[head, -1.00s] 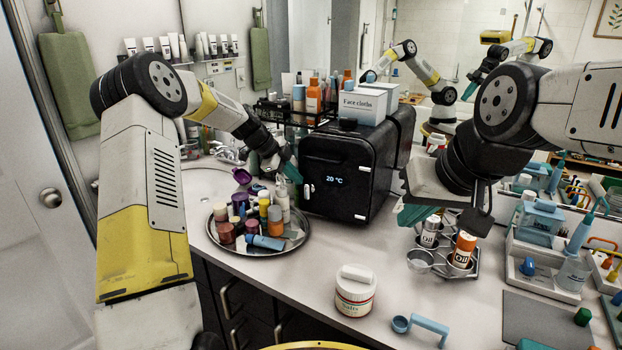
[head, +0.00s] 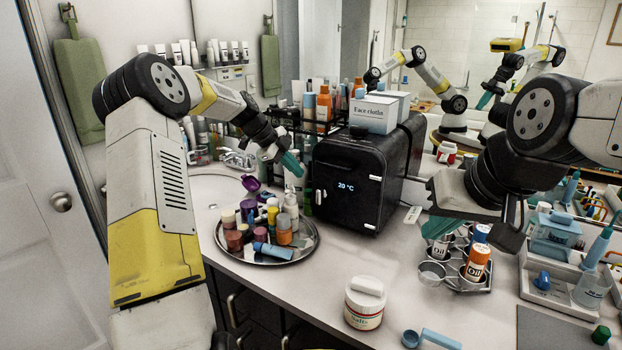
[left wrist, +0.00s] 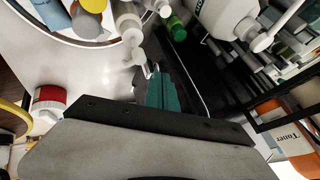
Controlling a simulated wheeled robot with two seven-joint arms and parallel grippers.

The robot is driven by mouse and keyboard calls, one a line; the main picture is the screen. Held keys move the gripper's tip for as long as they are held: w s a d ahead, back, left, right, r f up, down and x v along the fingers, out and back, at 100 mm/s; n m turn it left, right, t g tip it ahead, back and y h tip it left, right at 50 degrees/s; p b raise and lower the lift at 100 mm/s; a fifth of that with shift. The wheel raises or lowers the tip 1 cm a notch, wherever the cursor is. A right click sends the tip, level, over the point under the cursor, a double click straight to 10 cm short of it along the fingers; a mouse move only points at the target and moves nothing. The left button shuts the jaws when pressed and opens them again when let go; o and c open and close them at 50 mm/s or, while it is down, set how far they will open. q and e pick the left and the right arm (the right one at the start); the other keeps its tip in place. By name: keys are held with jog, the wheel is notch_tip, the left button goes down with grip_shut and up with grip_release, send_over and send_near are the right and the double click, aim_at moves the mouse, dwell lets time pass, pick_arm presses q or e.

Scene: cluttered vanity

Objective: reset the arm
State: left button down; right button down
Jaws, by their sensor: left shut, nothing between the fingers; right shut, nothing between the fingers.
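My left gripper (head: 291,163) is shut and empty. In the head view its teal fingers hang in the air above the back of the round tray, left of the black cabinet. In the left wrist view the closed teal fingers (left wrist: 164,92) point toward the black cabinet front, with white bottles beside them. My right gripper (head: 438,228) is shut and empty, its teal fingertips above the wire holder with oil bottles. Its body hides part of the counter behind.
A round metal tray (head: 308,250) holds several jars and bottles. A black cabinet (head: 345,190) carries a face cloths box (head: 373,115). A white lidded jar (head: 365,303) stands at the front. An oil holder (head: 461,286) stands at right. Bare counter (head: 270,287) lies left of the jar.

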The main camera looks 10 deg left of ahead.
pick_arm(q)
jog(key=shift+s+a+r, duration=0.15)
jog(key=shift+a+r, duration=0.1)
jog(key=shift+r, duration=0.2)
jog(key=s+d+r+n+y, duration=0.2)
jog(key=s+r+n, duration=0.25)
jog(key=s, duration=0.45)
jog(key=s+d+r+n+y, duration=0.1)
jog(key=s+r+n+y, duration=0.1)
jog(key=s+r+n, duration=0.5)
jog(key=s+a+f+n+t, duration=0.1)
jog(key=s+n, duration=0.4)
jog(key=s, duration=0.7)
jog(key=s+a+f+n+t, duration=0.1)
jog(key=s+n, duration=0.3)
jog(key=s, duration=0.8)
jog(key=shift+f+n+t, duration=0.35)
jog(key=shift+f+t, duration=0.05)
jog(key=shift+t, duration=0.1)
